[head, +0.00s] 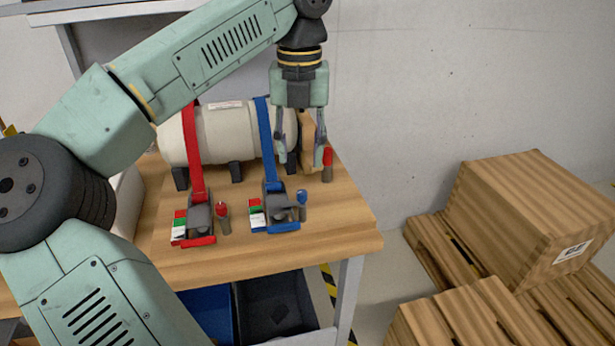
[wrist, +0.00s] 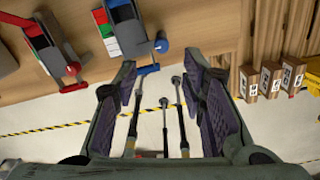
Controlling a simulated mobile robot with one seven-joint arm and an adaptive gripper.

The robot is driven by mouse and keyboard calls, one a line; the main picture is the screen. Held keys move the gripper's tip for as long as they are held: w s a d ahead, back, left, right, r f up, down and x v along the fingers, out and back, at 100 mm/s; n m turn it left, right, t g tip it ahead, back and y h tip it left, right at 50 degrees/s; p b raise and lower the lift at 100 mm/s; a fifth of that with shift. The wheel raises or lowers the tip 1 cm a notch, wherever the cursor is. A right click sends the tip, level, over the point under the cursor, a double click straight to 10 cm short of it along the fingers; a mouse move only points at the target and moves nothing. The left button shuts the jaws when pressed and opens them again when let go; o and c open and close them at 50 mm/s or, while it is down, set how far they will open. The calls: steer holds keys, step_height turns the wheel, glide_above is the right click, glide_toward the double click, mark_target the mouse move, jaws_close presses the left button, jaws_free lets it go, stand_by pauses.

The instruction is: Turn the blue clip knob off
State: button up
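The blue clip knob (head: 301,197) is a small blue-topped knob on a grey base, just right of the blue clip (head: 272,210) on the wooden table. In the wrist view, the blue knob (wrist: 161,46) shows beyond my fingertips, beside the clip's blue lever (wrist: 148,69). My gripper (head: 302,150) points down above the table, behind the knob in the head view, near the right end of the cream cylinder. Its two fingers are apart and nothing is between them; it also shows open in the wrist view (wrist: 160,68).
The cream cylinder (head: 228,140) lies under red and blue straps. A red clip (head: 195,220) with a red knob (head: 222,209) stands to the left. A red-topped post (head: 327,160) stands near the table's right edge. Wooden crates (head: 530,205) and pallets are on the floor at right.

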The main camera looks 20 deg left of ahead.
mark_target(302, 192)
step_height(302, 192, down, 8)
steer(key=shift+f+p, duration=0.2)
steer(key=shift+p, duration=0.6)
steer(key=shift+c, duration=0.6)
jaws_close()
